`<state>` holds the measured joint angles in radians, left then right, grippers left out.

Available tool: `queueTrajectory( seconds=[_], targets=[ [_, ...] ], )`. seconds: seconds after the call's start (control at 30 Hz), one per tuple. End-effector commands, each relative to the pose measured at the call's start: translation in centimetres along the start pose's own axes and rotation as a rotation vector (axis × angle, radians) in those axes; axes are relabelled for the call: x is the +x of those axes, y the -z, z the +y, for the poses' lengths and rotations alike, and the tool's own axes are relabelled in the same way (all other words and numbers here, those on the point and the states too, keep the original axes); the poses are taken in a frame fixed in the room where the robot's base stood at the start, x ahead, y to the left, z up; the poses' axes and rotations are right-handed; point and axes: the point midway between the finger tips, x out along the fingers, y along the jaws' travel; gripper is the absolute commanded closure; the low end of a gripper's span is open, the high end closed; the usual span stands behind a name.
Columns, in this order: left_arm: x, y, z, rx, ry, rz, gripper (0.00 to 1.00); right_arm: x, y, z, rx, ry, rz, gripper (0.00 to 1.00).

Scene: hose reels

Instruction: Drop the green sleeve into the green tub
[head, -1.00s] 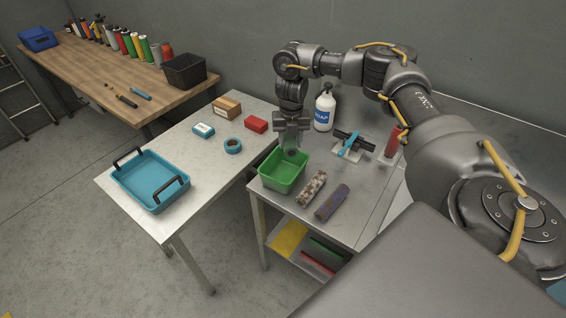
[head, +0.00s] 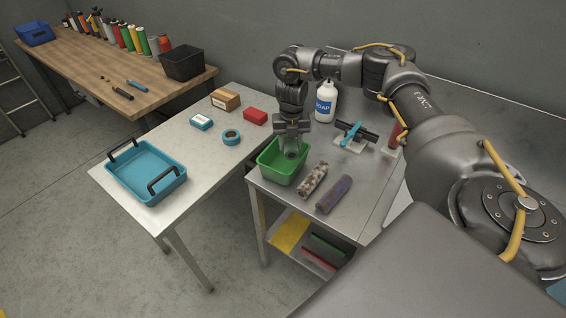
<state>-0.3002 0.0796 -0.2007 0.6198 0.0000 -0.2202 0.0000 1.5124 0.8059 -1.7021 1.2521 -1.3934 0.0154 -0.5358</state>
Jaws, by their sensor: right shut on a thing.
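The green tub (head: 270,174) stands at the left edge of the metal table. My right gripper (head: 291,148) points down over the tub, with its fingertips at about the height of the rim or just inside. It is shut on a dull greyish-green piece, which looks like the green sleeve; the fingers and tub wall hide most of it. I cannot tell whether the sleeve touches the tub's floor. My left gripper is not in view.
A speckled roll (head: 313,180) and a purple-grey roll (head: 334,194) lie right of the tub. A soap bottle (head: 325,103) and a rack with a blue tool (head: 352,135) stand behind. A blue tray (head: 146,172) sits on the left table.

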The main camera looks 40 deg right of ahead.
Motion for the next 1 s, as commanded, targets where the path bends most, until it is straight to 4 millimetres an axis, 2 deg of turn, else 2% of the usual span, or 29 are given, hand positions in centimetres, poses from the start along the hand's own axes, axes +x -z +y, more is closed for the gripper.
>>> queueTrajectory(
  seconds=[0.03,0.2,0.23,0.57,0.73,0.8,1.0],
  targets=[
    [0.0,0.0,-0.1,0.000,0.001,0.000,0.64,0.0,0.0,0.0,0.000,0.000,0.000,0.57],
    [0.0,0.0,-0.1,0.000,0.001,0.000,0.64,0.0,0.0,0.0,0.000,0.000,0.000,0.35],
    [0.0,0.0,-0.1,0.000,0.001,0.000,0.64,0.0,0.0,0.0,0.000,0.000,0.000,0.33],
    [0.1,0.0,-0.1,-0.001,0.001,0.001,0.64,-0.4,0.0,0.0,0.000,-0.001,-0.001,0.33],
    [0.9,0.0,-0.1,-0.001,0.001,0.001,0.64,-2.8,-0.1,0.0,-0.001,-0.002,-0.004,0.33],
    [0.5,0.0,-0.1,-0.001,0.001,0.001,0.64,-4.7,-0.1,0.0,-0.002,-0.001,-0.006,0.33],
    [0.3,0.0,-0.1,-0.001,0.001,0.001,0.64,-8.3,-0.1,0.0,-0.001,0.000,-0.004,0.33]
  ],
)
